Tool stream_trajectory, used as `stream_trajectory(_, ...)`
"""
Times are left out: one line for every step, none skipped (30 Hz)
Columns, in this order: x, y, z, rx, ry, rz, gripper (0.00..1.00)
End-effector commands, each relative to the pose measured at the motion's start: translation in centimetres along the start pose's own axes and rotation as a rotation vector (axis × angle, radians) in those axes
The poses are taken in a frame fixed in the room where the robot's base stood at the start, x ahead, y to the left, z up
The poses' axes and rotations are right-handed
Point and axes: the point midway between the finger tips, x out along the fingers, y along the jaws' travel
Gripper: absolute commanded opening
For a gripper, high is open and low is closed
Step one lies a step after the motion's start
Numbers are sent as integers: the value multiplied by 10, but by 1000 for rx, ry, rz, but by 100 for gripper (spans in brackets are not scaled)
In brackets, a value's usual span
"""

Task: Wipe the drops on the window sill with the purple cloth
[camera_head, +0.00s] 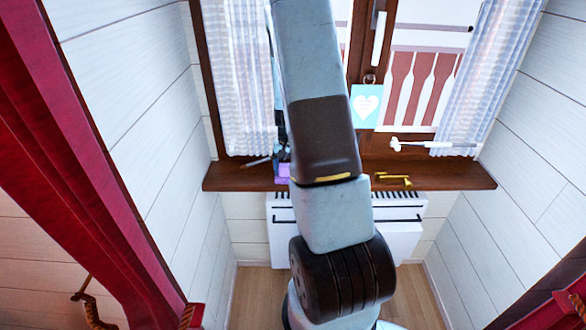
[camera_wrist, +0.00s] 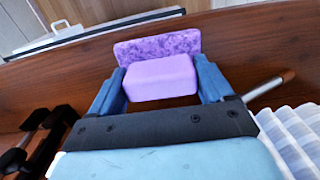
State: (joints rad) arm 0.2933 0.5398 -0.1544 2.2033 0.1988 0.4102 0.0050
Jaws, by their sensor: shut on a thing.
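In the wrist view my gripper (camera_wrist: 163,84) is shut on the purple cloth (camera_wrist: 160,46), with its blue fingers on either side of a thick purple block. A flat, mottled purple part of the cloth stands out beyond the fingers, over the brown window sill (camera_wrist: 250,45). I cannot tell whether it touches the sill. In the head view the sill (camera_head: 440,176) runs below the window, and a little of the purple cloth (camera_head: 283,169) shows left of my arm. My arm hides the middle of the sill. I cannot make out any drops.
A brass-coloured object (camera_head: 392,179) lies on the sill right of my arm. A white radiator (camera_head: 400,235) is below the sill. White curtains hang at the left (camera_head: 248,80) and right (camera_head: 485,80). A brown-tipped stick (camera_wrist: 270,85) is close to my right finger in the wrist view.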

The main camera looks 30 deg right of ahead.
Motion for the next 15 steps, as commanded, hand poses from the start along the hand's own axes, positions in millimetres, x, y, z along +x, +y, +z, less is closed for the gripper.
stream_trajectory(1, -5, 1, -3, -3, 0, 46)
stream_trajectory(1, -7, 2, -4, -4, 0, 46)
stream_trajectory(1, -10, 2, -5, -4, 0, 46)
stream_trajectory(1, -12, 2, -5, -4, 0, 46)
stream_trajectory(0, -14, 2, -4, -4, 0, 46)
stream_trajectory(0, -16, 2, -3, -4, 0, 46)
stream_trajectory(0, -16, 2, -3, -4, 0, 46)
stream_trajectory(0, -17, 2, -2, -4, 0, 46)
stream_trajectory(0, -17, 2, -2, -4, 0, 46)
stream_trajectory(0, -18, 2, -2, -4, 0, 46)
stream_trajectory(0, -19, 2, -2, -4, 0, 46)
stream_trajectory(0, -20, 2, -3, -3, 0, 46)
stream_trajectory(0, -22, 2, -3, -3, 0, 46)
stream_trajectory(0, -24, 2, -4, -3, 0, 46)
stream_trajectory(-1, -26, 2, -5, -3, 0, 46)
